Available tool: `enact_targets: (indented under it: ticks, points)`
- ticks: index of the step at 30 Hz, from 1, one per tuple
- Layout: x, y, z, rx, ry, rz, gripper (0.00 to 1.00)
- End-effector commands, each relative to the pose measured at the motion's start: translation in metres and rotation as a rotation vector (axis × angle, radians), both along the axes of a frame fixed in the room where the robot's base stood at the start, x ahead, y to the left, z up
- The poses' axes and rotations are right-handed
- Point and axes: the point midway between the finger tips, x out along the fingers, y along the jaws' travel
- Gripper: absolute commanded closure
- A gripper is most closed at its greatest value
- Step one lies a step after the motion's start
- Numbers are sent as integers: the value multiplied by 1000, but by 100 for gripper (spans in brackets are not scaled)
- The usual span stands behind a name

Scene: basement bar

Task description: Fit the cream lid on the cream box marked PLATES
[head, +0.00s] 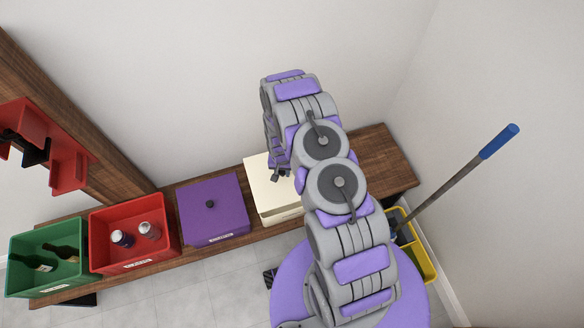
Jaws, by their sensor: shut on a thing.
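The cream lid (264,190) shows as a flat pale top at the middle of the shelf, partly hidden behind my arm. The cream box (282,219) shows only as a thin strip of its front side below the lid. Its marking is not visible. My gripper (281,175) is over the lid, shut on it, with its fingertips mostly hidden by my own arm. The lid appears over the box, but I cannot tell whether it is seated or slightly raised.
A purple lidded box (222,215) stands close left of the cream box. Further left are an open red bin (104,255) with cans and an open green bin (28,287) with bottles. The wooden shelf (385,160) is bare at right. A yellow mop bucket (424,262) stands beyond it.

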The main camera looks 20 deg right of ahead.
Motion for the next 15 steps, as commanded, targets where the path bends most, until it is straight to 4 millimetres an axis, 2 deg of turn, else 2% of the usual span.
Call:
enact_targets:
  ticks: [8, 15]
  points:
    - [0, 4, -5, 0, 0, 6, 100]
    - [-1, 4, -17, 0, 0, 6, 100]
